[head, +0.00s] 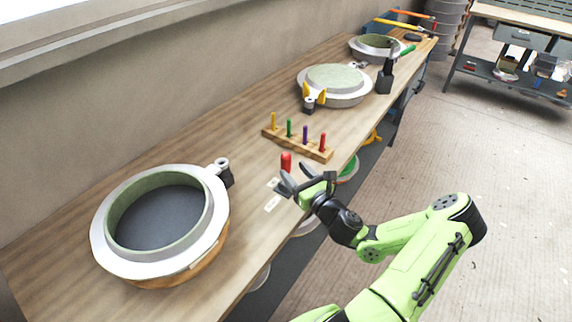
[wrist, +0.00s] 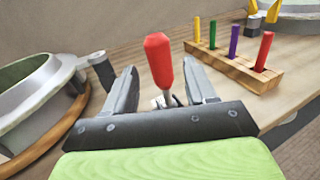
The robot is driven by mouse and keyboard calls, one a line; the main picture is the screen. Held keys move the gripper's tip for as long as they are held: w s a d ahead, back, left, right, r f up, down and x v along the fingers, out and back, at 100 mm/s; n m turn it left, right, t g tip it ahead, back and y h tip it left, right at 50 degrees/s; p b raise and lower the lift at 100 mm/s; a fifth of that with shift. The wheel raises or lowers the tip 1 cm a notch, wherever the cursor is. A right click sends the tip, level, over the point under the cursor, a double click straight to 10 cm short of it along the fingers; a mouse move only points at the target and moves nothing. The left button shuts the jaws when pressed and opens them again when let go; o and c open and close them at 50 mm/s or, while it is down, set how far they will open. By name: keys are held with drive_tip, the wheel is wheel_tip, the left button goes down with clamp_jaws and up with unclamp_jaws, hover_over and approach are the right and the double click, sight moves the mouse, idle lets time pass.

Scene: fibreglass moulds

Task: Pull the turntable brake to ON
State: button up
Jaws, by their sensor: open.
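The brake lever has a red handle (head: 286,162) and stands at the bench edge; in the wrist view its red handle (wrist: 159,60) tops a metal stem. My gripper (head: 290,180) is open at the lever. In the wrist view the two fingers (wrist: 168,88) stand on either side of the stem, with a gap to each side. The lever's base is hidden behind the gripper body. The turntable (head: 180,276) is wooden and carries a round mould with a grey flange (head: 103,226). Two pale labels lie on the bench beside the lever; I cannot read them.
A wooden rack (head: 318,154) with several coloured pegs stands just beyond the lever. A mould with yellow clamps (head: 335,97) and another round mould (head: 376,45) are farther along the bench (head: 256,178). A black holder (head: 384,82) stands near the edge. The floor to the right is clear.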

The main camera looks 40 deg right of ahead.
sight(289, 165)
drive_tip(key=w, duration=0.5)
drive_tip(key=shift+w+d, duration=0.15)
drive_tip(key=shift+w, duration=0.05)
drive_tip(key=shift+c, duration=0.2)
clamp_jaws()
